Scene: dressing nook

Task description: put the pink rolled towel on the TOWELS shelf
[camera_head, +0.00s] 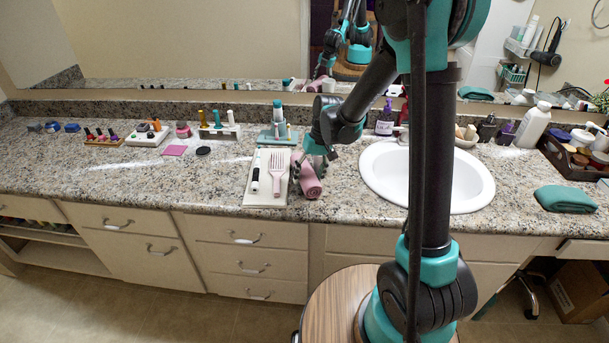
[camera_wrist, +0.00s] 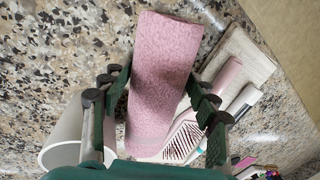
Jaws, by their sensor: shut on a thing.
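The pink rolled towel (camera_head: 308,180) is at the front of the granite counter, just right of a pale tray. My gripper (camera_head: 308,166) is above it, with its fingers on either side of the roll. In the wrist view the pink towel (camera_wrist: 162,70) lies lengthwise between the green finger pads, and my gripper (camera_wrist: 160,95) is shut on it. I cannot tell whether the towel touches the counter. No shelf marked TOWELS can be made out; an open shelf space (camera_head: 60,250) shows in the cabinet at the lower left.
The pale tray (camera_head: 251,199) holds a pink hairbrush (camera_head: 279,170) and a white-and-black tool (camera_head: 256,175). The white sink (camera_head: 380,168) is to the right, and a folded teal towel (camera_head: 566,199) lies farther right. In the wrist view a white cylindrical thing (camera_wrist: 62,150) is close to my gripper.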

